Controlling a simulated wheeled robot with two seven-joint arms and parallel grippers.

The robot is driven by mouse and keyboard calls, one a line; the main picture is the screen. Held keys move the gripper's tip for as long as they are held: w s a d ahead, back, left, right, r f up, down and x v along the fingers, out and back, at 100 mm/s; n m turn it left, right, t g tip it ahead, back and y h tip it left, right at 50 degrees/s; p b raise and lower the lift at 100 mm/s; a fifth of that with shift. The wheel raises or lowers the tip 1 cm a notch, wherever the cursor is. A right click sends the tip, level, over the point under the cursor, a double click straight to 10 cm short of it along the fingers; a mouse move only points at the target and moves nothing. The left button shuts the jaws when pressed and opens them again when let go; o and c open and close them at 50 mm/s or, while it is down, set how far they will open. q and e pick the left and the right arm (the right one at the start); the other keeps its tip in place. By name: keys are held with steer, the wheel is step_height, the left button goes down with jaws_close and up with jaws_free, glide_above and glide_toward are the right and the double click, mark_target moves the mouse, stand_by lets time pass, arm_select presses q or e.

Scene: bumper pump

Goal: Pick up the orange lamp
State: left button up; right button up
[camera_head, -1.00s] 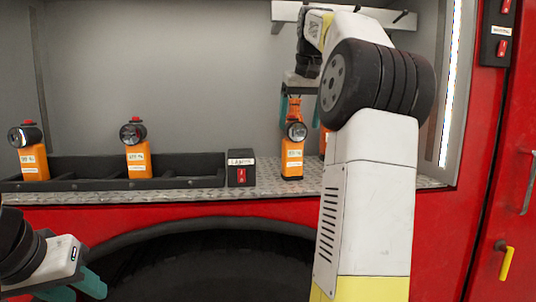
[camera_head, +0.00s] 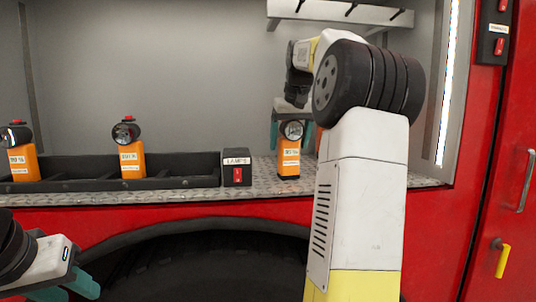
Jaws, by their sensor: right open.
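An orange lamp (camera_head: 289,158) with a round dark-rimmed head and a white label stands upright on the metal shelf, right of the black switch box. My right gripper (camera_head: 291,135) is above it, pointing down, with its teal fingers apart on either side of the lamp's head. Contact cannot be made out. Two similar orange lamps stand in the black tray, one in the middle (camera_head: 131,160) and one at the far left (camera_head: 24,163). My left gripper (camera_head: 68,289) is low at the left edge, its fingers apart and empty, partly cut off by the frame.
The black divided tray (camera_head: 190,177) lies along the shelf's left side. The black box (camera_head: 237,168) with a red switch stands close left of the nearest lamp. A rack (camera_head: 335,12) with hooks hangs above. My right forearm hides the shelf's right part.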

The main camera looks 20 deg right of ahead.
jaws_close()
steer(key=shift+r, duration=0.2)
stand_by(0.3)
